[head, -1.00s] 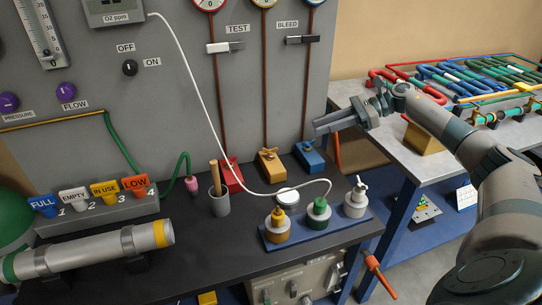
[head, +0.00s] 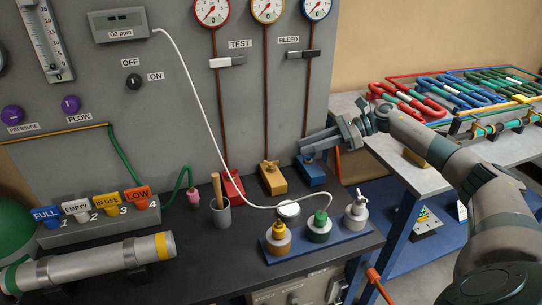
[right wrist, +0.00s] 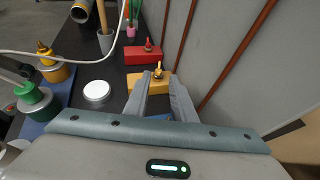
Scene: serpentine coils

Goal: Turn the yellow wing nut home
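The yellow wing nut (head: 267,163) stands on a stud on top of a yellow block (head: 273,182), at the back of the dark bench below the panel. In the right wrist view the wing nut (right wrist: 158,70) shows just beyond the fingertips, in line with the gap between them. My right gripper (head: 303,148) is open and empty, to the right of the wing nut and above the blue block. In the wrist view its two fingers (right wrist: 160,82) are apart. I see no contact with the nut. My left gripper is not in view.
Red (head: 233,187) and blue (head: 311,170) blocks flank the yellow one. A grey cup (head: 221,214), a white lid (head: 289,210) and a blue tray (head: 345,240) with bottles stand in front. A white cable crosses the bench. Vertical pipes rise behind the blocks.

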